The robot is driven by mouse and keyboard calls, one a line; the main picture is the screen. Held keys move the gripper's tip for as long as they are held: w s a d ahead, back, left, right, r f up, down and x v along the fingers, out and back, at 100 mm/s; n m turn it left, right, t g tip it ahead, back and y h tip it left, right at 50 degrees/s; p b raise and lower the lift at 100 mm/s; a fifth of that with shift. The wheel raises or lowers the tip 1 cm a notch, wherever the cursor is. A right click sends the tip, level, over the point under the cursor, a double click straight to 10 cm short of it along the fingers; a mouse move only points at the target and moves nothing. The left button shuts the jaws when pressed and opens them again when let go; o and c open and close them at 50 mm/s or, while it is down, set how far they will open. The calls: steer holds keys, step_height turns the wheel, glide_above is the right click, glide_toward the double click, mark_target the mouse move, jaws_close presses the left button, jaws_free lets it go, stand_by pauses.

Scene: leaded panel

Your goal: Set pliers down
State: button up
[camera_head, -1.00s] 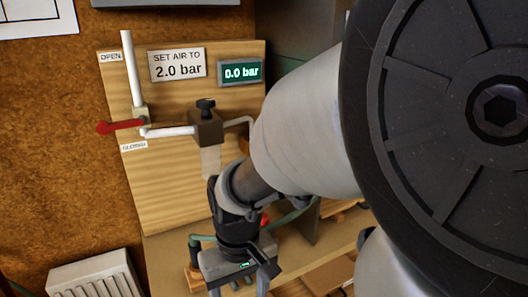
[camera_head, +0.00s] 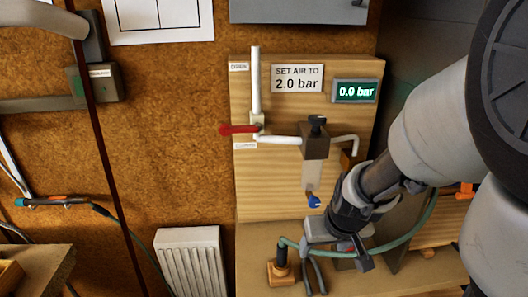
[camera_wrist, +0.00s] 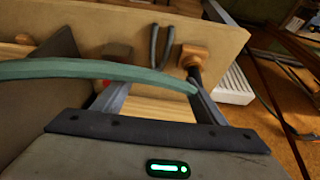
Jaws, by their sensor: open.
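The pliers show as two dark grey handles (camera_head: 318,274) on the wooden bench, just right of a small wooden stand (camera_head: 281,272). The same pliers' handles show in the wrist view (camera_wrist: 160,45), lying on the bench past my fingertips; their jaw end cannot be made out. My gripper (camera_wrist: 160,88) is open, with one finger at each side and no pliers between them. In the head view my gripper (camera_head: 338,255) points down over the bench, close to the pliers.
A green hose (camera_head: 405,240) curves across the bench close to my gripper. Behind stands a wooden panel (camera_head: 265,190) with a red lever (camera_head: 240,129), a regulator (camera_head: 315,140) and a display (camera_head: 355,91) reading 0.0 bar. A white radiator (camera_head: 188,262) stands left.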

steer(key=b, duration=0.7)
glide_toward(310, 269)
steer(key=shift+a+f, duration=0.15)
steer(key=shift+a, duration=0.1)
steer(key=b+x, duration=0.1)
steer(key=x, duration=0.1)
steer(key=b+x, duration=0.2)
steer(key=x, duration=0.1)
steer(key=shift+d, duration=0.2)
steer(key=shift+w+f, duration=0.2)
steer(key=shift+f, duration=0.15)
steer(key=shift+r, duration=0.1)
steer(key=c, duration=1.4)
